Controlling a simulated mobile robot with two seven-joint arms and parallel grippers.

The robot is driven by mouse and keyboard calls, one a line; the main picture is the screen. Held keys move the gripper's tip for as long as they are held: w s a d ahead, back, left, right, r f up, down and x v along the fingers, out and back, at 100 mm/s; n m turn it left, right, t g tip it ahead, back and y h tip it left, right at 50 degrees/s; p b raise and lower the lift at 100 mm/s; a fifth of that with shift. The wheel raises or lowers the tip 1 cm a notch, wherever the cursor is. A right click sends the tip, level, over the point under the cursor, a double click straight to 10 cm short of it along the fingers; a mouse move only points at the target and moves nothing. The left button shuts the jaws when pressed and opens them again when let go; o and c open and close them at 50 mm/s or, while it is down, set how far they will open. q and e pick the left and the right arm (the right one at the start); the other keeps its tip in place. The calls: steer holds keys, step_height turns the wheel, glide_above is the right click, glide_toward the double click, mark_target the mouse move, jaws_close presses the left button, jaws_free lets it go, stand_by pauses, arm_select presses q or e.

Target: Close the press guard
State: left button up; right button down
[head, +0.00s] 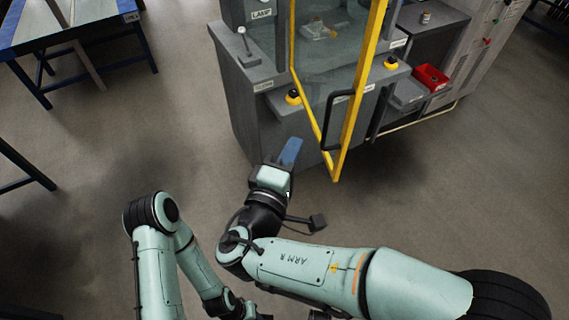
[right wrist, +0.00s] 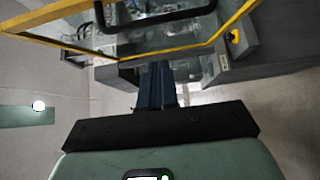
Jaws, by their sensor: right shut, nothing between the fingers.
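The press guard (head: 347,128) is a clear panel in a yellow frame with a black handle (head: 329,122). It stands swung open, out from the front of the grey press (head: 236,98). My right gripper (head: 291,150) has its blue fingers shut and empty, left of the guard's lower free edge and apart from it. In the right wrist view the shut fingers (right wrist: 155,88) point toward the press, with the yellow frame (right wrist: 60,43) and handle (right wrist: 160,22) above them. My left arm is folded at the lower left; its gripper end is mostly cut off by the bottom edge.
Yellow-and-black buttons (head: 293,97) sit on the press front, left and right. A red bin (head: 430,78) stands at the right on a grey surface. A blue-edged table (head: 75,22) is at the upper left. The floor (head: 170,90) left of the press is clear.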

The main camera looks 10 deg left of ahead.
steer(key=w+d+p, duration=0.1)
steer(key=w+d, duration=0.3)
steer(key=shift+w, duration=0.35)
steer(key=shift+d, duration=0.1)
